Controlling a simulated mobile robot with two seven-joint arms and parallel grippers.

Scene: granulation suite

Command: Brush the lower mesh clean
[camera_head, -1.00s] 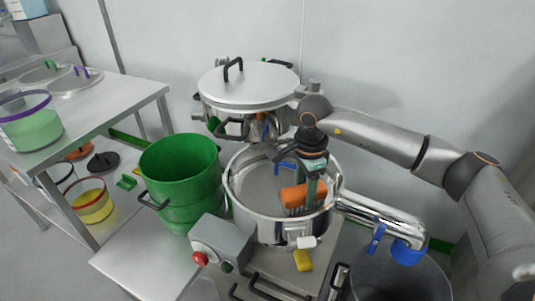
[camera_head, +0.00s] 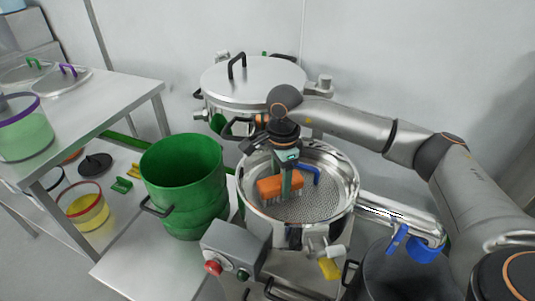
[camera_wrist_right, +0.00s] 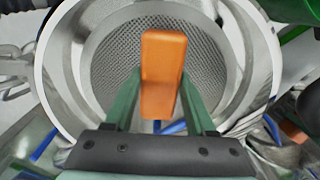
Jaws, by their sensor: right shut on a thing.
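The lower mesh (camera_head: 322,197) is a grey perforated screen in the round steel sieve body at the centre of the head view. It also shows in the right wrist view (camera_wrist_right: 110,65). My right gripper (camera_head: 287,180) is over the left part of the bowl, shut on an orange brush (camera_head: 275,188) with pale bristles pointing down. In the right wrist view the brush's orange block (camera_wrist_right: 162,70) sits between the green fingers. The bristles look at or just above the mesh; contact is hard to tell. My left gripper is not in view.
A green bucket (camera_head: 183,170) stands left of the sieve, and a grey control box with a red button (camera_head: 212,267) is in front. The lidded steel vessel (camera_head: 252,80) is behind. A steel spout (camera_head: 395,212) leads right to a dark bin (camera_head: 400,275).

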